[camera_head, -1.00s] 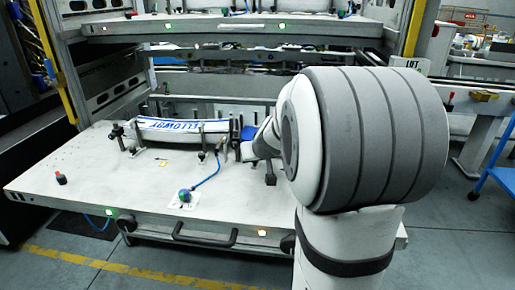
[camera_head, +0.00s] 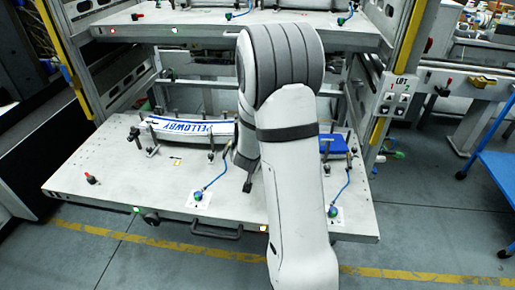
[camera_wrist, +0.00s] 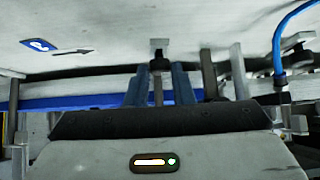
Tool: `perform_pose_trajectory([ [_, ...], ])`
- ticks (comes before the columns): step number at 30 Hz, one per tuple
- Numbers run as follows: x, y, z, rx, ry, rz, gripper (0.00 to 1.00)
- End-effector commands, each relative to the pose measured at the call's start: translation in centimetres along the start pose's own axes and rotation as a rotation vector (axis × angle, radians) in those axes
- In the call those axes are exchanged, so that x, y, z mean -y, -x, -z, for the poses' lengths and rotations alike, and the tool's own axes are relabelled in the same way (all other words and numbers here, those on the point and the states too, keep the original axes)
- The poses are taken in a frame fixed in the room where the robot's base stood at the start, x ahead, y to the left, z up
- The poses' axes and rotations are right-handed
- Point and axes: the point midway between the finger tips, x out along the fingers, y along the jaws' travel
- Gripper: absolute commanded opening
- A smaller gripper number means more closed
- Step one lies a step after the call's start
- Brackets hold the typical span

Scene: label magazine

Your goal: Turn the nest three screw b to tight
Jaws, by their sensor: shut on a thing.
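In the wrist view, the two blue-grey fingers of my gripper (camera_wrist: 160,85) stand on either side of a dark upright screw (camera_wrist: 158,66). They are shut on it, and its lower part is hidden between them. No lettering on the screw is readable, so I cannot tell its name from the picture. In the head view, my arm covers the gripper and the screw, over the middle of the lower white shelf (camera_head: 120,180).
A white curved part with blue lettering (camera_head: 195,130) lies clamped left of my arm. A blue block (camera_head: 333,145) lies to the right. Blue hoses (camera_head: 215,181) rise from the shelf. An upper shelf (camera_head: 210,30) hangs above. The front-left shelf is mostly clear.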

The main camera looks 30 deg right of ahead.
Motion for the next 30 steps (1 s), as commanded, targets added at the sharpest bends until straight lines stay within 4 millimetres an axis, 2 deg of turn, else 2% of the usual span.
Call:
perform_pose_trajectory([
  [1, 0.14, 0.45, 0.25, 0.007, -0.012, -0.013, 0.00],
  [13, 0.53, 0.54, 0.40, 0.005, -0.164, -0.171, 0.00],
  [30, 0.93, 0.02, 0.34, -0.001, -0.394, -0.399, 0.00],
])
